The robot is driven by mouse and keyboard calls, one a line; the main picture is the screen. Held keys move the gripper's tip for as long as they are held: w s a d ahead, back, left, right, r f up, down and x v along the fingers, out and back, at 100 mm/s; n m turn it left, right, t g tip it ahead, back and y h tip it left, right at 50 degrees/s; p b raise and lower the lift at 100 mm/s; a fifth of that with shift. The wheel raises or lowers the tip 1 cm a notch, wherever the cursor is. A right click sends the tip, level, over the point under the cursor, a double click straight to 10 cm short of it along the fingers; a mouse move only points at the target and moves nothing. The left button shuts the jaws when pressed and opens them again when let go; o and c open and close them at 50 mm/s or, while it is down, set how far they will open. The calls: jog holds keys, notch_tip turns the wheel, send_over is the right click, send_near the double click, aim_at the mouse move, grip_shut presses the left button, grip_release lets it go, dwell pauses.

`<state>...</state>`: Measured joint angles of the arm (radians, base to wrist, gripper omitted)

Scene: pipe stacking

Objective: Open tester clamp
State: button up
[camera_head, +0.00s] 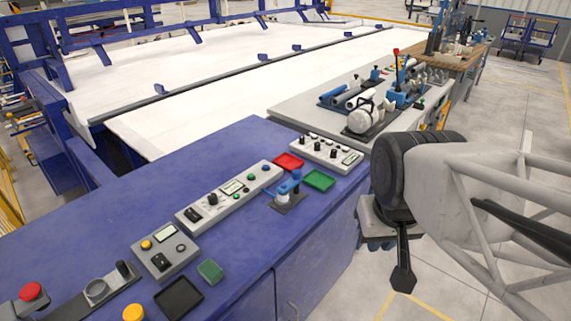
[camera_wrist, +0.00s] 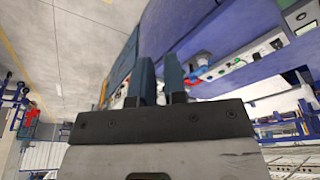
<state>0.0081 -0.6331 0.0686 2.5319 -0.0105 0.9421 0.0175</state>
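A small blue clamp (camera_head: 287,187) stands on a grey base on the blue bench, with a white cylindrical part at it. It sits between the long control panel and the red and green trays. Whether its lever is open or closed is too small to tell. In the wrist view, a blue shape (camera_wrist: 201,60) beyond the fingers may be this clamp. My gripper (camera_wrist: 160,75) shows two dark blue fingers with a narrow gap and nothing held between them. In the head view it is right of the bench's front edge, apart from the clamp, mostly hidden by my arm.
The blue bench (camera_head: 130,212) holds a long control panel (camera_head: 230,193), a second panel (camera_head: 325,152), a red tray (camera_head: 288,162), a green tray (camera_head: 318,181) and a grey button box (camera_head: 165,250). A grey table with blue fixtures stands behind. Bare bench lies in front of the clamp.

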jog(key=o, duration=0.5)
jog(key=shift+w, duration=0.3)
jog(key=o, duration=0.3)
jog(key=shift+m+g, duration=0.4)
jog(key=shift+m, duration=0.5)
jog(key=w, duration=0.4)
jog(key=w+r, duration=0.1)
jog(key=w, duration=0.4)
jog(key=w+a, duration=0.1)
jog(key=w, duration=0.3)
jog(key=shift+w+a+r, duration=0.1)
jog(key=shift+w+r, duration=0.05)
jog(key=shift+r, duration=0.05)
jog(key=m+g, duration=0.2)
jog(key=m, duration=0.3)
send_over(297, 171)
jog(key=f, duration=1.6)
jog(key=shift+s+f, duration=0.35)
jog(key=shift+w+f, duration=0.3)
jog(key=shift+w, duration=0.05)
jog(key=shift+f, duration=0.1)
jog(key=shift+f, duration=3.8)
